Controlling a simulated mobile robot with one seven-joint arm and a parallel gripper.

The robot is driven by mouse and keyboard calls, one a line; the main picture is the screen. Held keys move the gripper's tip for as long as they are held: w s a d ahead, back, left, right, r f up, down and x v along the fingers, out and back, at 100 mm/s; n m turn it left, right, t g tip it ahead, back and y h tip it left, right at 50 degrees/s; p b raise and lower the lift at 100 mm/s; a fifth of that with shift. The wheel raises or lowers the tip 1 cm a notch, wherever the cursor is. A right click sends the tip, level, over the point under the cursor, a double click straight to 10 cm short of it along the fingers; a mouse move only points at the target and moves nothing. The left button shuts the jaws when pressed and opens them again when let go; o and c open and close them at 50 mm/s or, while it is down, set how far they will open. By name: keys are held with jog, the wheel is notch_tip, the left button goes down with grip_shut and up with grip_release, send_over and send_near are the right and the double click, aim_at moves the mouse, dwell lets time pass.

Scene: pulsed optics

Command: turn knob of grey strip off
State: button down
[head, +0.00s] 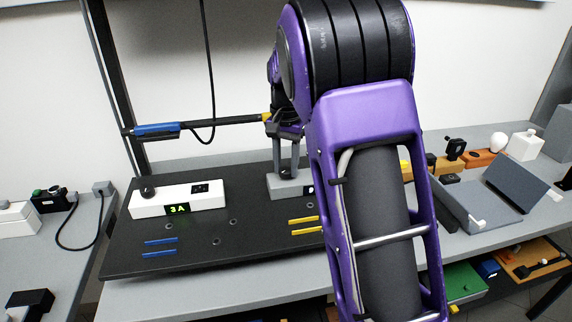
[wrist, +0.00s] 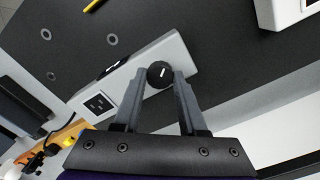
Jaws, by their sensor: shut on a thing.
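The grey strip (head: 283,192) lies on the black board, partly hidden behind my arm in the head view. It also shows in the wrist view (wrist: 122,84), running diagonally, with a socket on its face. Its round black knob (wrist: 160,74) has a short white mark, slightly tilted in the picture. My gripper (head: 288,170) points down over the strip. In the wrist view my gripper (wrist: 161,76) has one finger on each side of the knob and is shut on it. The strip's display is mostly hidden.
A white strip (head: 150,206) with a knob, a socket and a green "3A" display stands left on the black board (head: 200,255). Blue and yellow bars lie on the board near its front. An open grey box (head: 480,215) stands at the right.

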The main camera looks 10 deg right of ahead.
aim_at(286, 170)
jog(key=n, duration=1)
dwell(0.6)
jog(key=shift+c, duration=2.3)
grip_release()
jog(key=shift+r, duration=0.1)
notch_tip(286, 170, up, 17)
jog(key=shift+r, duration=0.1)
